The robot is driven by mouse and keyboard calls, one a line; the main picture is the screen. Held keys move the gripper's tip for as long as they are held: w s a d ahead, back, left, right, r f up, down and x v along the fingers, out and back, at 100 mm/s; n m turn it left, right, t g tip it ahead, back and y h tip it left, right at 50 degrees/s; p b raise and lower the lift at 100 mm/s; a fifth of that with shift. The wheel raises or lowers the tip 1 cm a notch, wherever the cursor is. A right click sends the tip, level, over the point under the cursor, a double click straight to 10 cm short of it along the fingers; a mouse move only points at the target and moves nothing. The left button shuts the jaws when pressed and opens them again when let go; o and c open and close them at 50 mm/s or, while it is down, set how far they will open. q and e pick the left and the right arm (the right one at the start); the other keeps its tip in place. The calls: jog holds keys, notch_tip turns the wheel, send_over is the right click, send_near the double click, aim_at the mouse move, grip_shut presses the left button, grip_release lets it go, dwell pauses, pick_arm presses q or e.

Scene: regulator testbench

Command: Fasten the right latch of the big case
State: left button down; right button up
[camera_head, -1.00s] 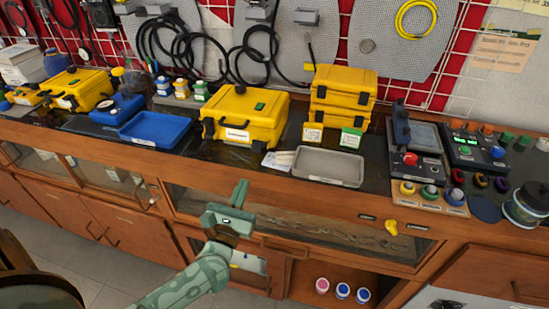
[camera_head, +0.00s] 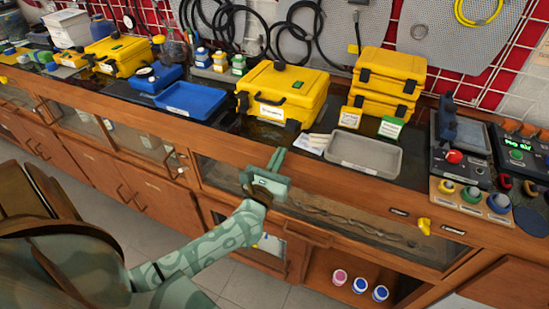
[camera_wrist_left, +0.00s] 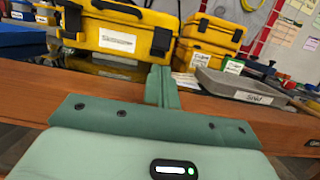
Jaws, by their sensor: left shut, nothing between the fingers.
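The big yellow case (camera_head: 282,92) stands closed on the bench with its white-labelled front towards me. Its right latch (camera_head: 292,125) is a black piece low at the right of the front; it also shows in the left wrist view (camera_wrist_left: 161,42). The left latch (camera_head: 242,101) is at the other end of the front. I cannot tell from these frames whether the right latch is fastened. My left gripper (camera_head: 277,160) is shut and empty, in front of the bench edge and apart from the case. In the left wrist view its fingers (camera_wrist_left: 160,86) point towards the right latch. My right gripper is not in view.
Right of the case are stacked yellow cases (camera_head: 388,80) and a grey tray (camera_head: 364,154). A blue tray (camera_head: 190,101) is to the left. The wooden bench edge (camera_head: 225,143) lies between my gripper and the case.

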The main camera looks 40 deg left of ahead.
aim_at(294, 125)
pick_arm(q)
jog(key=shift+x, duration=2.3)
